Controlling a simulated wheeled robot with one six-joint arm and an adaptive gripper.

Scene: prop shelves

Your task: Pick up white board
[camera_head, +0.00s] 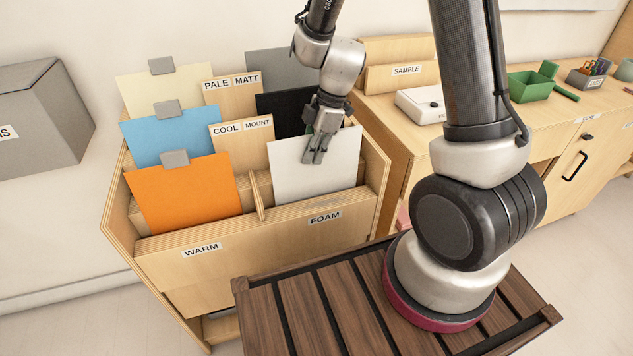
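The white board (300,172) stands upright, leaning a little, in the front right slot of the wooden rack, behind the front panel labelled FOAM. The fingers look close together. I cannot tell whether the board's top edge is between them or whether they are only in front of it.
The rack (285,240) also holds an orange board (185,198), a blue board (160,138), a cream board (140,90), a black board (283,108) and a grey board (275,68). A grey box (45,120) is at left. A counter (560,105) with a green tray (530,87) is at right.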

